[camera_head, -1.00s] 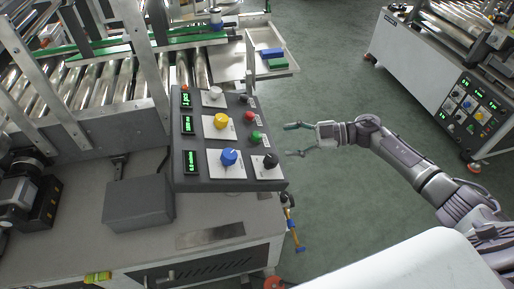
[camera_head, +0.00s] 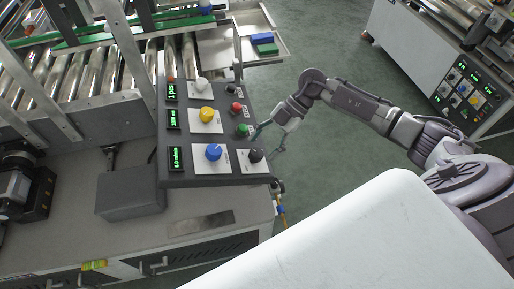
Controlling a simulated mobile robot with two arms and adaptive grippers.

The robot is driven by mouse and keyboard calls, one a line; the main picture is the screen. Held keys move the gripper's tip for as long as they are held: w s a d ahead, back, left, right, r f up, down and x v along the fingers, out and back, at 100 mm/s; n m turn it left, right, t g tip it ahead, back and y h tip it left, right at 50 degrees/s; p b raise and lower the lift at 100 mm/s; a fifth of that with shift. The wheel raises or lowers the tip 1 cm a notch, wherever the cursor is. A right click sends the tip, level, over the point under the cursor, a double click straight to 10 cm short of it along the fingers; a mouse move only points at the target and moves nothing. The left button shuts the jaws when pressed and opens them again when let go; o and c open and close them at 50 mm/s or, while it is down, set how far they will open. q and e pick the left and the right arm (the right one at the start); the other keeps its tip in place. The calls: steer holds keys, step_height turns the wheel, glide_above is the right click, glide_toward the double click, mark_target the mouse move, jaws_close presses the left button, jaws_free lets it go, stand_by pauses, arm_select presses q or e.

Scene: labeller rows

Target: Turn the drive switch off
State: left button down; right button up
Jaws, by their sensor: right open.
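The dark control panel (camera_head: 227,129) carries white, yellow and blue knobs, with a black rotary switch (camera_head: 256,155) at its lower right corner. A green button (camera_head: 242,129), a red button (camera_head: 236,107) and a small dark one run up its right edge. The labels are too small to read, so I cannot tell which control is the drive switch. My right gripper (camera_head: 266,143) is open at the panel's right edge, beside the green button and black switch. Contact cannot be made out. My left gripper is out of view.
Green displays line the panel's left side. A grey box (camera_head: 130,192) sits on the machine top left of the panel. A tray (camera_head: 272,25) with blue and green blocks is behind. Another machine (camera_head: 408,45) stands at the right, with open floor between.

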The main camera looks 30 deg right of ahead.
mark_target(257, 152)
steer(key=shift+x, duration=1.65)
steer(key=c, duration=1.1)
steer(key=shift+c, duration=0.2)
